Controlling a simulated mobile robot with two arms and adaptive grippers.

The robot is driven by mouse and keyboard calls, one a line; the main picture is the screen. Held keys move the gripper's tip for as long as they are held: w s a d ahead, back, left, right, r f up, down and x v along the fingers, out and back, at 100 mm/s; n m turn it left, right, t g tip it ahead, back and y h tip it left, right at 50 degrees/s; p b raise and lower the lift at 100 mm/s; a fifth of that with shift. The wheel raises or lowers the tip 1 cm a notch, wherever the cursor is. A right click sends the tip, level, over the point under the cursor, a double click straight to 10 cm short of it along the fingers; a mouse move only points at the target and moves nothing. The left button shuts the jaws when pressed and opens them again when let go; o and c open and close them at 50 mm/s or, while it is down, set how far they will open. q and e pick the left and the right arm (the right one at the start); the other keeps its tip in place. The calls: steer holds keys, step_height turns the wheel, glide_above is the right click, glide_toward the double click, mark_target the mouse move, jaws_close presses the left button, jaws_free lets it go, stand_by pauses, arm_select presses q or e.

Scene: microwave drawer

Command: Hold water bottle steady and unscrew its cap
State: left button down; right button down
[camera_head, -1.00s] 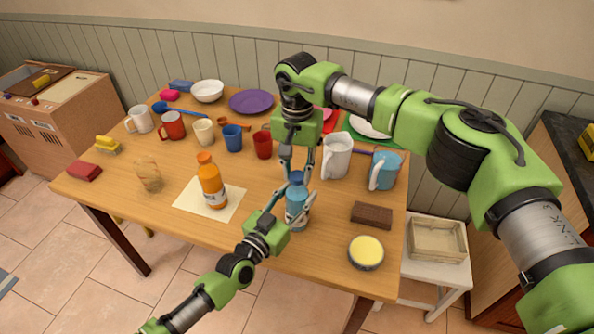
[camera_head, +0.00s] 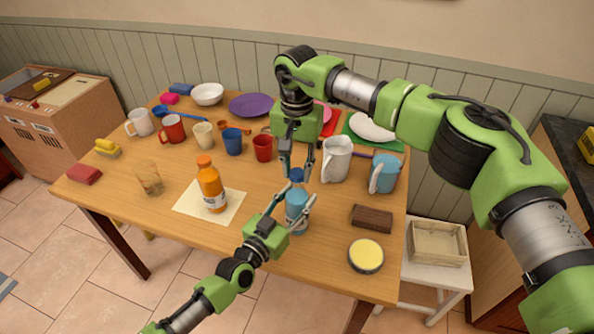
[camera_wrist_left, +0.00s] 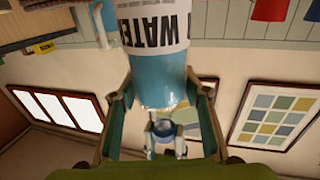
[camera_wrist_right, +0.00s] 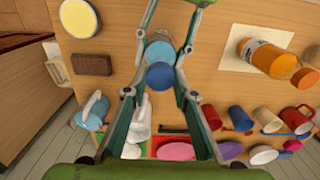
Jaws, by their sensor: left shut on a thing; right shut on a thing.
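The blue water bottle (camera_head: 297,208) stands upright near the front edge of the table, with its "WATER" label large in the left wrist view (camera_wrist_left: 155,30). My left gripper (camera_head: 293,206) is shut around the bottle's body from the front. My right gripper (camera_head: 297,174) comes down from above and is shut on the blue cap (camera_wrist_right: 160,76). The cap is in line with the bottle's top and also shows beyond the shoulder in the left wrist view (camera_wrist_left: 165,129). Whether the cap still touches the neck threads is hard to tell.
An orange bottle (camera_head: 211,187) stands on a pale sheet (camera_head: 185,205) to the left. A white pitcher (camera_head: 336,160), a blue pitcher (camera_head: 384,174), a brown block (camera_head: 372,217) and a yellow-topped tin (camera_head: 366,255) are to the right. Several mugs stand behind.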

mark_target(297, 173)
stand_by(0.3)
steer(key=shift+r, duration=2.05)
arm_select(q)
steer(key=c, duration=1.1)
jaws_free()
steer(key=shift+s, duration=0.1)
